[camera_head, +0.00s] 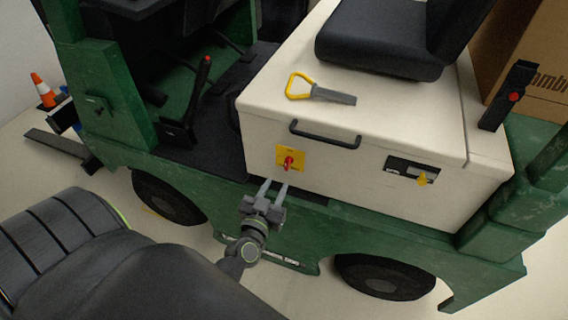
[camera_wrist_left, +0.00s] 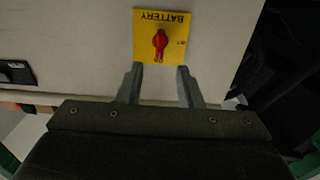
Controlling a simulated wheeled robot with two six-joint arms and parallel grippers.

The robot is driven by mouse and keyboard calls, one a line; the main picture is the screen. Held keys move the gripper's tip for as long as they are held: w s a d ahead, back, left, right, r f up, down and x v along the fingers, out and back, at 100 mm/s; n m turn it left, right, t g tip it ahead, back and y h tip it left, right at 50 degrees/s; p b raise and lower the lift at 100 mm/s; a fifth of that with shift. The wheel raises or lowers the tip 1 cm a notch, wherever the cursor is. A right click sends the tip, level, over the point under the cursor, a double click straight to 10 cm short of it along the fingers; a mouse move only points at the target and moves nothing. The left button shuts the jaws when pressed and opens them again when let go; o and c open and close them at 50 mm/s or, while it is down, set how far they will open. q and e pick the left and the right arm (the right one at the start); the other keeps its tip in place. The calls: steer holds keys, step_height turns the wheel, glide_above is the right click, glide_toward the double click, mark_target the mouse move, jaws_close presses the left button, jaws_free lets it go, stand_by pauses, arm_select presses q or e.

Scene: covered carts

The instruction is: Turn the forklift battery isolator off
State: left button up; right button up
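The battery isolator is a red rotary knob (camera_head: 289,162) on a yellow plate (camera_head: 281,152), on the side of the forklift's cream battery cover (camera_head: 335,164). In the left wrist view the red knob (camera_wrist_left: 160,43) sits on the yellow plate (camera_wrist_left: 144,54), which reads BATTERY upside down. The knob's long axis runs roughly up and down there. My left gripper (camera_head: 274,187) is open and empty, its fingertips just below the plate in the head view. In the left wrist view the open fingers (camera_wrist_left: 157,70) are apart, with the knob beyond the gap between them. My right gripper is not in view.
A black handle (camera_head: 325,134) is above and right of the isolator. A yellow-handled tool (camera_head: 318,93) lies on the cover near the black seat (camera_head: 385,40). A dark panel with a yellow part (camera_head: 411,170) is to the right. The green chassis (camera_head: 330,230) runs below.

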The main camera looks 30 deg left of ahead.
mark_target(286, 166)
arm_select(q)
steer(key=x, duration=0.7)
steer(key=shift+w+p, duration=0.25)
steer(key=shift+p, duration=0.1)
jaws_close()
